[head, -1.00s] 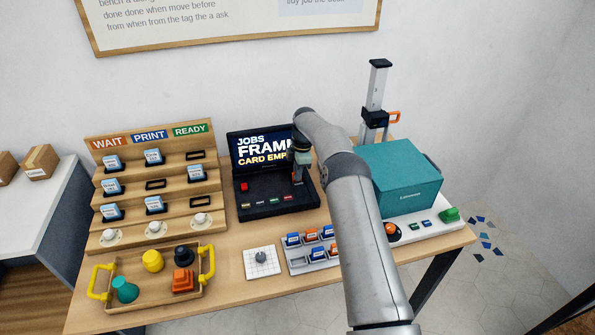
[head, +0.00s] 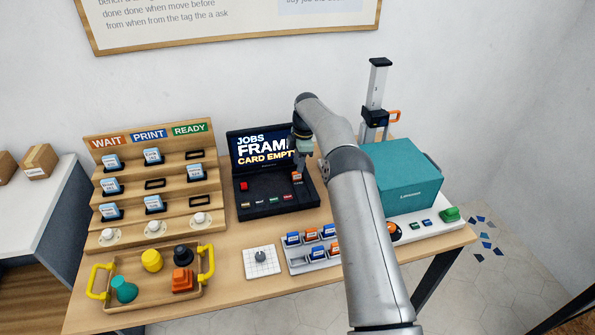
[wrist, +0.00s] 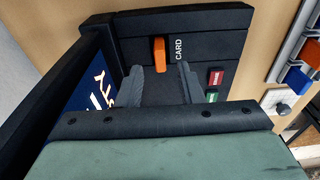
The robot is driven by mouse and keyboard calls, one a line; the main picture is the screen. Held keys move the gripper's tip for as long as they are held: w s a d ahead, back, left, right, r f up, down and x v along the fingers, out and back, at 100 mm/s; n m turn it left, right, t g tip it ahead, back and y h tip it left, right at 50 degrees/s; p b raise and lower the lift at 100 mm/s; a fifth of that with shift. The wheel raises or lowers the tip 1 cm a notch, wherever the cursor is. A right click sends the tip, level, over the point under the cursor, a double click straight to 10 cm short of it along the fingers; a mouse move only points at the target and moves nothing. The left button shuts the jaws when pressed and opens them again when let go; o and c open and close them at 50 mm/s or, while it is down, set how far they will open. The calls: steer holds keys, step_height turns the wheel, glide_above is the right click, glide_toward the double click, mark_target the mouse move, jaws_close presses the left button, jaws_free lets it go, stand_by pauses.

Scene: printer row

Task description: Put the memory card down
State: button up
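The orange memory card (wrist: 158,50) stands in the area marked CARD on the black laptop-like console (head: 270,200), and it also shows in the head view (head: 297,177). My gripper (wrist: 158,72) is open, with one dark finger on either side of the card's line. The card looks clear of the fingertips, which are drawn back from it. In the head view my gripper (head: 301,167) hangs just above the card. The console screen (head: 262,149) reads JOBS, FRAME and CARD EMPTY, partly hidden by my arm.
A wooden rack (head: 156,207) with WAIT, PRINT and READY columns stands left. A tray (head: 140,300) with yellow handles is in front. A card holder (head: 305,262) sits front centre, partly behind my arm. A teal box (head: 405,180) stands right.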

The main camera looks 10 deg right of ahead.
steer(key=s+a+r+m, duration=0.1)
steer(key=s+r+m, duration=0.15)
steer(key=r, duration=0.55)
steer(key=s+a+r+m, duration=0.15)
steer(key=s+r, duration=0.25)
steer(key=r, duration=0.4)
steer(key=s+r+m+h, duration=0.1)
steer(key=s+r+m, duration=0.35)
steer(key=s, duration=0.85)
steer(key=s+f+m, duration=0.2)
steer(key=s+m, duration=0.1)
steer(key=s, duration=0.7)
steer(key=s+d+f+m, duration=0.1)
steer(key=s+f+m, duration=0.1)
steer(key=s, duration=0.8)
steer(key=s+f+m, duration=0.2)
steer(key=s+m, duration=0.3)
steer(key=s, duration=0.6)
steer(key=shift+d+f, duration=0.15)
steer(key=shift+f, duration=0.05)
